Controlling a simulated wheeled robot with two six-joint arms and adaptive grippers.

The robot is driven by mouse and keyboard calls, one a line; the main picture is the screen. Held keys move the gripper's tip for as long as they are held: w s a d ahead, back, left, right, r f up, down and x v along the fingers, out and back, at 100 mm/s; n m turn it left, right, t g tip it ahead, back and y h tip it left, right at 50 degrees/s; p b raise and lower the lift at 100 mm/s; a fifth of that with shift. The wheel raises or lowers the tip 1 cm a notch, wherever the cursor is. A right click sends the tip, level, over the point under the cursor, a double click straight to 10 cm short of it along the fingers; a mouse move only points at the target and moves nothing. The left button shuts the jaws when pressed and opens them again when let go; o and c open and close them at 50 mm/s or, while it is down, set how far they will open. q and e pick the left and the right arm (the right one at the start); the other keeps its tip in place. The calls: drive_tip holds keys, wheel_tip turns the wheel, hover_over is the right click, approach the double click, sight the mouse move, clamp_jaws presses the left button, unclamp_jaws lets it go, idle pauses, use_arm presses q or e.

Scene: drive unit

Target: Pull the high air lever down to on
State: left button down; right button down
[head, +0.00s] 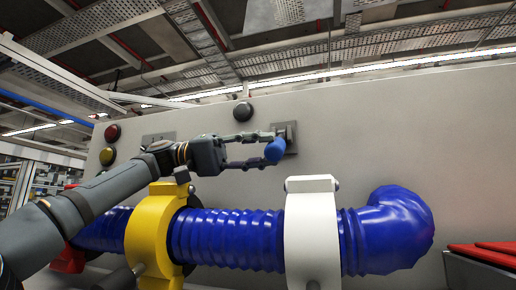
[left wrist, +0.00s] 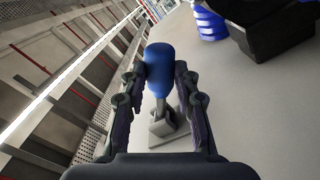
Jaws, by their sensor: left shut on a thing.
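The air lever has a blue handle (head: 275,150) and a grey base plate (head: 291,131) on the pale panel, above the blue hose. In the head view the handle tilts out from the plate, towards the lower left. My left gripper (head: 268,151) comes in from the left with its fingers around the handle. In the left wrist view the blue handle (left wrist: 159,68) lies between the two fingers of my left gripper (left wrist: 159,80), and the lever's grey base (left wrist: 163,127) shows behind it. The gripper is shut on the handle. My right gripper is not in view.
A ribbed blue hose (head: 228,238) runs below the lever, held by a yellow clamp (head: 153,236) and a white clamp (head: 311,237). Red (head: 112,133), yellow (head: 107,156) and dark grey (head: 242,111) round knobs sit on the panel. A red thing (head: 486,254) lies at the lower right.

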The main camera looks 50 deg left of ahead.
use_arm(q)
drive_tip(key=shift+w+d+f, duration=0.1)
drive_tip(key=shift+f, duration=0.25)
drive_tip(key=c, duration=1.4)
unclamp_jaws()
drive_tip(key=o, duration=0.4)
drive_tip(key=shift+r, duration=0.2)
drive_tip(key=v, duration=1.2)
drive_tip(key=shift+w, duration=0.1)
